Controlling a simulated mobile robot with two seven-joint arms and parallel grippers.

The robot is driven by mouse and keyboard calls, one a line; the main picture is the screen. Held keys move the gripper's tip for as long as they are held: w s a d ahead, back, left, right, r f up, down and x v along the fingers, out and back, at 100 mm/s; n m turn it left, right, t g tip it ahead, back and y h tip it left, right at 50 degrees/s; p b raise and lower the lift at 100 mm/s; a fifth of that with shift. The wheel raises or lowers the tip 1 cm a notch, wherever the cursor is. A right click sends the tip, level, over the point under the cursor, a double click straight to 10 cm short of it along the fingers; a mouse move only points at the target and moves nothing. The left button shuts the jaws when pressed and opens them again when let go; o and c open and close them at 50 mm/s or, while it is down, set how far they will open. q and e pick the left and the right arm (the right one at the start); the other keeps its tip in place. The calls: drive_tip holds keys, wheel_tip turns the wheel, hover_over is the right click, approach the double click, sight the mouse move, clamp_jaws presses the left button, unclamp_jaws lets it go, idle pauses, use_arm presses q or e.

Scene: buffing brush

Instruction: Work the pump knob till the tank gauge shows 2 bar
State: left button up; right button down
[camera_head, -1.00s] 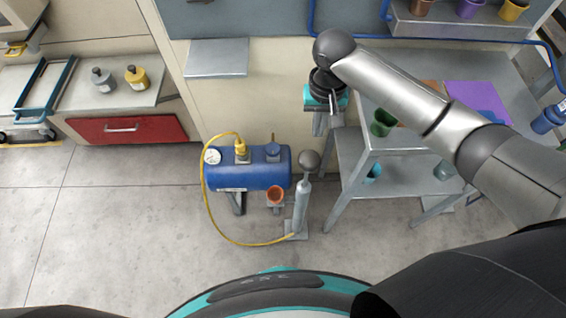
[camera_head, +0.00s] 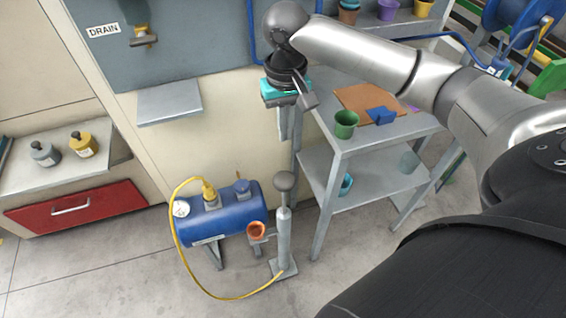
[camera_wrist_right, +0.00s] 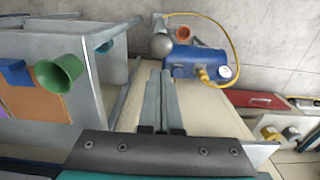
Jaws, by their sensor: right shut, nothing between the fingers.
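The blue tank (camera_head: 225,215) stands low by the cabinet, with a round white gauge (camera_head: 181,208) at its left end. The gauge reading is too small to tell. The grey pump (camera_head: 284,240) stands upright right of the tank, its ball-shaped knob (camera_head: 285,181) on top. A yellow hose (camera_head: 178,245) links tank and pump. My right gripper (camera_head: 287,136) points down, shut and empty, above and apart from the knob. In the right wrist view, the knob (camera_wrist_right: 161,44) and gauge (camera_wrist_right: 225,71) show beyond the closed fingertips (camera_wrist_right: 160,74). My left gripper is not in view.
A grey shelf table (camera_head: 345,150) with a green cup (camera_head: 345,124) stands right of the pump. An orange cup (camera_head: 256,229) sits between tank and pump. A grey ledge (camera_head: 170,102) juts from the cabinet. A red drawer (camera_head: 75,208) is at left. Floor in front is clear.

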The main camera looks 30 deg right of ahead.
sight(285, 178)
wheel_tip(285, 178, down, 13)
drive_tip(key=b, duration=0.4)
drive_tip(key=shift+f+b, duration=0.35)
drive_tip(key=shift+f, duration=0.15)
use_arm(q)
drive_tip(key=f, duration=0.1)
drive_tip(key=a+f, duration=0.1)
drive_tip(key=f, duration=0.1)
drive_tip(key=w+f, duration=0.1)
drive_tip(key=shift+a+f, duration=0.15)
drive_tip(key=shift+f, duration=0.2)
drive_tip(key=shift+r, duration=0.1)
